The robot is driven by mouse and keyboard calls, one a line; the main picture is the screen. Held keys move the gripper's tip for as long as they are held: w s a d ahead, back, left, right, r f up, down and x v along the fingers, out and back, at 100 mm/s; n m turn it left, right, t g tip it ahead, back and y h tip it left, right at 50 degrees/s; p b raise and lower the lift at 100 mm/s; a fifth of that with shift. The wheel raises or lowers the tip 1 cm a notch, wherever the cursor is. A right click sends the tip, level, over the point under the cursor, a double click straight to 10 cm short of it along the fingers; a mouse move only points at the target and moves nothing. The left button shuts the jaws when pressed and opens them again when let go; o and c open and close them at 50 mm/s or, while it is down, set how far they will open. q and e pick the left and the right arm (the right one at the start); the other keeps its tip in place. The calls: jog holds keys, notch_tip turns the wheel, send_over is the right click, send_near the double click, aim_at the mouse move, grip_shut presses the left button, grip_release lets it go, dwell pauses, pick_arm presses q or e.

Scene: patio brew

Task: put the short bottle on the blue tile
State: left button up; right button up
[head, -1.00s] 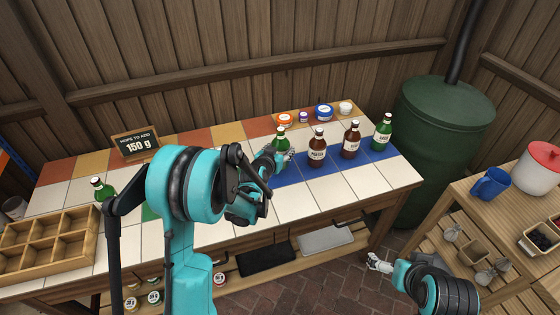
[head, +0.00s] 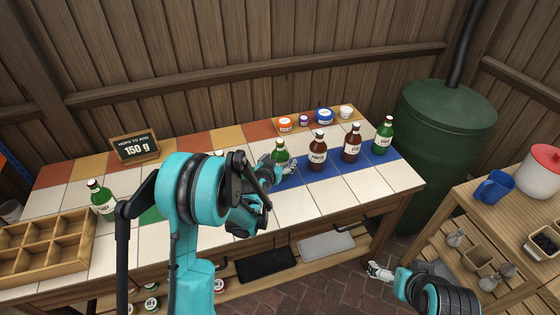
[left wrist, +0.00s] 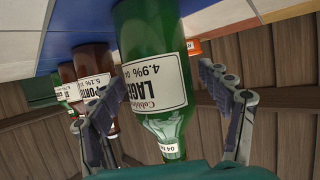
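My left gripper (head: 279,170) is at a green bottle (head: 280,152) at the left end of the bottle row. In the left wrist view this bottle (left wrist: 155,75) carries a pale "Lager 4.9%" label. Blue tiles (head: 336,169) run under the row. Another green bottle (head: 101,199) stands far left. My right gripper (head: 379,271) is low at the right, away from the bottles.
Two brown bottles (head: 317,153) (head: 351,146) and a green bottle (head: 384,137) stand to the right. Small tubs (head: 324,116) sit behind. A wooden crate (head: 44,266) is front left, and a sign (head: 135,148) stands at the back. White tiles in front are clear.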

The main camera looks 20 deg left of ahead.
pick_arm(q)
jog(key=shift+s+r, duration=0.15)
jog(key=shift+r, duration=0.1)
jog(key=s+d+r+g+p, duration=0.2)
jog(key=s+r, duration=0.4)
jog(key=s, duration=0.4)
jog(key=s+d+r+g+p, duration=0.15)
jog(key=s+r, duration=0.35)
jog(key=s, duration=0.6)
jog(key=s+r+g+y, duration=0.1)
jog(key=s+g, duration=0.2)
jog(key=s, duration=1.2)
jog(key=shift+s+a+r+n, duration=0.15)
jog(key=shift+s+a+n, duration=0.1)
jog(key=shift+s+n, duration=0.15)
jog(key=shift+w, duration=0.1)
